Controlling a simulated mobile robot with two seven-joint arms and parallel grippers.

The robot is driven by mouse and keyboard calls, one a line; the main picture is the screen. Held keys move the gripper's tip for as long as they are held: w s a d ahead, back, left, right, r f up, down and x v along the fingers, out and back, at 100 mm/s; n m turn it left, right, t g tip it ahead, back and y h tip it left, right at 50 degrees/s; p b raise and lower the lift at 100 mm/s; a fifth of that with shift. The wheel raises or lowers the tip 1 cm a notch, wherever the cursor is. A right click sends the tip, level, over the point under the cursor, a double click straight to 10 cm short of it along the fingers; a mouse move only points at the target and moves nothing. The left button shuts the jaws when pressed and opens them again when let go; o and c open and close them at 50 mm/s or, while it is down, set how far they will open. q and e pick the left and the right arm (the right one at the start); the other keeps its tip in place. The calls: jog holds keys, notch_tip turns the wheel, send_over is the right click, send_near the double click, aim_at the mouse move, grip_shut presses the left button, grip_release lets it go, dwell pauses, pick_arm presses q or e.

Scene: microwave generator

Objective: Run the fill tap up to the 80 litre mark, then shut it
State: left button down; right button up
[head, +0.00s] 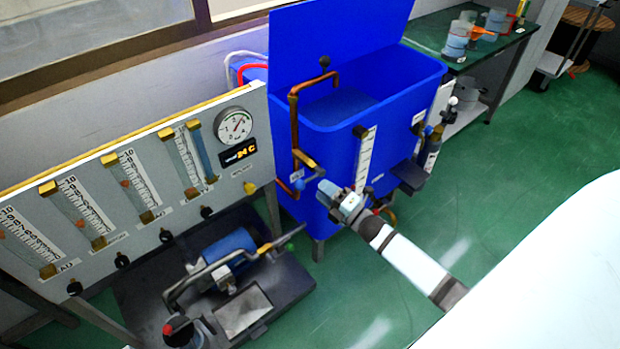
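The blue tank (405,100) stands at the back centre with its lid raised. A white scale strip (366,157) runs down its front wall; its figures are too small to read. A copper pipe (293,115) rises at the tank's left and bends over the rim. A brass valve (307,160) with a dark lever sits low on this pipe. My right gripper (325,192) is just below and right of the valve, in front of the tank. I cannot tell whether it touches the lever or how far its fingers are apart. My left gripper is not in view.
A panel with several flow tubes (137,185) and a round gauge (233,125) stands at the left. A blue pump (230,248) lies on a dark base below it. A bench with beakers (457,40) is at the back right.

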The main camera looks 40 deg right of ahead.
jog(key=v, duration=0.6)
jog(key=shift+s, duration=0.2)
